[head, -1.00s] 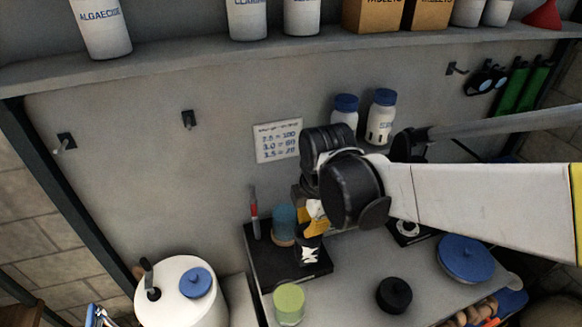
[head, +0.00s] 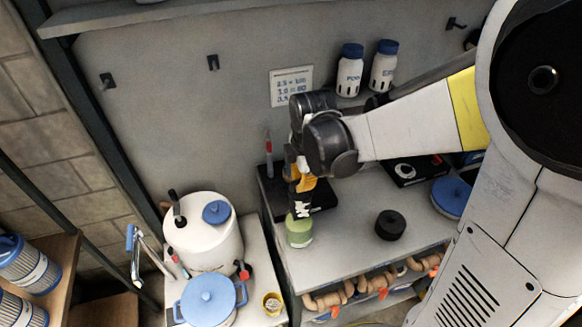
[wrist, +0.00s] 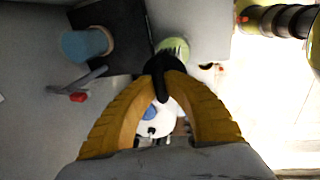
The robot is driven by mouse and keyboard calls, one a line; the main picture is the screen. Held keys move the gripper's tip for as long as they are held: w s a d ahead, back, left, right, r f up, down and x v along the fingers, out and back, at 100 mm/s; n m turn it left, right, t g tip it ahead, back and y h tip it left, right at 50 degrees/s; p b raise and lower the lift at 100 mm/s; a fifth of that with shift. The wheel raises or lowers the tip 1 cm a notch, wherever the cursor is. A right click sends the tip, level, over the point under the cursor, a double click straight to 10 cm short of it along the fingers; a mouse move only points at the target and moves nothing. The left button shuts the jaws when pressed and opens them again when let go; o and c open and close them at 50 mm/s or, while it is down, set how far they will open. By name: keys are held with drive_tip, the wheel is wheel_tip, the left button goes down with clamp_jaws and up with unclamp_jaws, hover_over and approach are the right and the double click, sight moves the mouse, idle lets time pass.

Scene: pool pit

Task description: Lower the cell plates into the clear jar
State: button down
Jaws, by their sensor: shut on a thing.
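My gripper (head: 302,184) has yellow fingers, also seen in the wrist view (wrist: 163,84). It is shut on a small dark piece with white marks, which I take to be the cell plates (head: 303,208); in the wrist view they show as a black shape (wrist: 158,64) between the fingertips. A pale green see-through jar (head: 299,232), apparently the clear jar, stands at the worktop's left front. The plates are at its top in the head view, but I cannot tell whether they are inside its mouth. The wrist view shows part of the jar (wrist: 174,47) past the plates.
A black tray (head: 322,194) lies behind the jar, with a blue-topped container (wrist: 84,44) on it. A black round piece (head: 390,225) sits to the right. A white vessel (head: 200,240) and blue pot (head: 208,300) stand left. The worktop between jar and round piece is clear.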

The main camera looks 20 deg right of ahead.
sight(299, 211)
drive_tip(key=shift+f+b, duration=4.7)
drive_tip(key=shift+f, duration=1.5)
drive_tip(key=shift+f+b, duration=0.35)
drive_tip(key=shift+b, duration=0.05)
drive_tip(key=c, duration=1.4)
unclamp_jaws()
drive_tip(key=r, duration=0.4)
drive_tip(key=s+r, duration=0.1)
drive_tip(key=r, duration=0.3)
drive_tip(key=s+r, duration=0.1)
drive_tip(key=r, duration=0.3)
drive_tip(key=shift+s, duration=0.2)
